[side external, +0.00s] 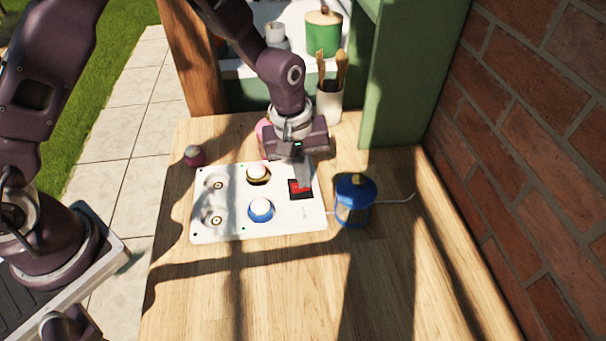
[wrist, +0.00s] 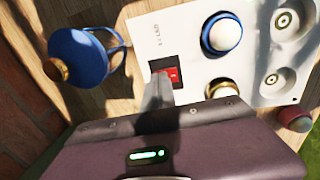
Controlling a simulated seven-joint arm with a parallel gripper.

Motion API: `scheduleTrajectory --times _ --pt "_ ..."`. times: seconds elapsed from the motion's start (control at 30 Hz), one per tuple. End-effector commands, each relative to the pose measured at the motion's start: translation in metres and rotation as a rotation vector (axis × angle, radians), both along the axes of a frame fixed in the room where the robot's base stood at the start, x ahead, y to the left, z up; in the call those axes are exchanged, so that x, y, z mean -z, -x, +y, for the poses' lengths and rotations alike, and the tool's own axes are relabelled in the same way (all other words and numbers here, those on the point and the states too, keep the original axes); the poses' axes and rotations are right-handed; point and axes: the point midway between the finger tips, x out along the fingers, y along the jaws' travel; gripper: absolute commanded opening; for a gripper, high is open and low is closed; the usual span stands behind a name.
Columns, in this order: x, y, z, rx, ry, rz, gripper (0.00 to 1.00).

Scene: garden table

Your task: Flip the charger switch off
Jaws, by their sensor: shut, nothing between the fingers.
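The charger is a white panel (side external: 232,228) flat on the wooden table, with a red rocker switch (side external: 295,188) in a black frame at its right side. In the wrist view the red switch (wrist: 172,75) shows right at my fingertips. My gripper (side external: 304,186) is shut and empty, pointing down at the switch. Its fingertips (wrist: 158,82) overlap part of the switch and hide some of it. I cannot tell whether they touch it, nor which way the rocker is tipped.
A blue lantern (side external: 355,190) stands close to the panel's right edge, with a white cable beside it. The table front is clear.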

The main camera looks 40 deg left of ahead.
Motion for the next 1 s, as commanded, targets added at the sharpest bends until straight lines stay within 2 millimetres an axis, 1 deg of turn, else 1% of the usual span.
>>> scheduleTrajectory --times 0.33,0.5,1.0 --pt "0.002 0.000 0.000 0.000 0.000 0.000 0.00" --pt "0.014 -0.005 -0.006 0.001 -0.002 0.002 0.00" --pt "0.015 -0.003 -0.004 0.001 -0.004 0.004 0.00"
